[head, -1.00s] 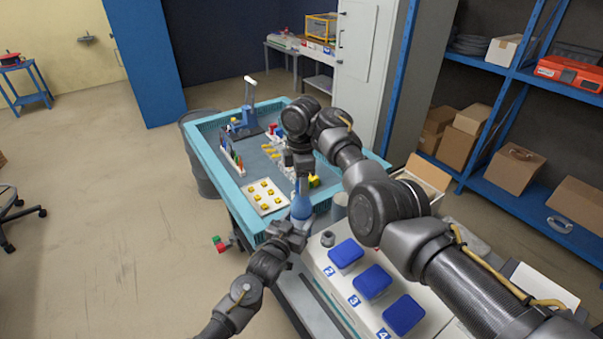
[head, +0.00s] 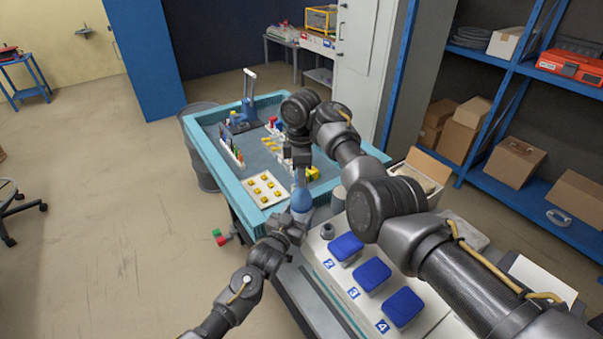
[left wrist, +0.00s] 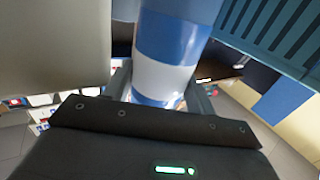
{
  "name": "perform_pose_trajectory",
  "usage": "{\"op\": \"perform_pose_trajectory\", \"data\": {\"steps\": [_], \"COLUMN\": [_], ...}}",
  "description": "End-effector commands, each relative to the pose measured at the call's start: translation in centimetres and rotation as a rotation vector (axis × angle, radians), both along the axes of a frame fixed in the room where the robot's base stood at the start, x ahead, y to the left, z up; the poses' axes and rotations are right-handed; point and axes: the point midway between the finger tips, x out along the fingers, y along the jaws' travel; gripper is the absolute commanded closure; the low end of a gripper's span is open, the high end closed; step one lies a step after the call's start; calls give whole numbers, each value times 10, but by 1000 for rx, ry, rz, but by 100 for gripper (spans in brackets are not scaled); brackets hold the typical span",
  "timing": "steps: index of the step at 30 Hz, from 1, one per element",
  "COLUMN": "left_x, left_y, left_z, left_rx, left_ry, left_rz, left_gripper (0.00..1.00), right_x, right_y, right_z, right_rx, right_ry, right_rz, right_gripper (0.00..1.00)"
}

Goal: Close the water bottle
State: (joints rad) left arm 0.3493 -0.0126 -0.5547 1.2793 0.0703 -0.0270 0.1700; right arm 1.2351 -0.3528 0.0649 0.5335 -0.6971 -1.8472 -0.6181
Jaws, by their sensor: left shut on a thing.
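The water bottle (head: 301,200) stands upright in the head view, blue below with a narrower, paler upper part. My left gripper (head: 293,225) is shut on its lower part from the near side. In the left wrist view the blue-and-white banded bottle (left wrist: 172,45) stands between the fingers of my left gripper (left wrist: 165,90). My right gripper (head: 299,167) points down at the bottle's top, directly above my left gripper. Its fingertips are too small and dark to show whether they are open or hold a cap. The bottle's mouth is hidden there.
A teal-rimmed table (head: 232,187) behind the bottle holds a white board with yellow pieces (head: 265,190) and several small parts. Blue-lidded socket boxes (head: 373,273) stand on a white surface at the right front. A small grey round thing (head: 327,231) sits beside them. Open floor lies left.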

Motion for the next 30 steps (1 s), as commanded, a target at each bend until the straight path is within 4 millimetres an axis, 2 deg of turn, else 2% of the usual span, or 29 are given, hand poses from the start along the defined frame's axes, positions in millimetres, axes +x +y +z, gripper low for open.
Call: {"op": "perform_pose_trajectory", "data": {"steps": [1,4,14,17,24,30], "left_x": [0,0,0,0,0,0], "left_y": [0,0,0,0,0,0], "left_z": [0,0,0,0,0,0], "left_rx": [0,0,0,0,0,0], "left_ry": [1,1,1,1,1,1], "left_rz": [0,0,0,0,0,0], "left_gripper": [100,100,100,100,100,100], "right_x": [0,0,0,0,0,0], "right_y": [0,0,0,1,0,0], "right_z": [0,0,4,14,53,72], "right_rx": [0,0,0,2,1,0], "right_ry": [0,0,-1,-2,-2,-1], "right_rz": [0,1,2,2,1,2], "right_gripper": [61,48,47,47,47,47]}}
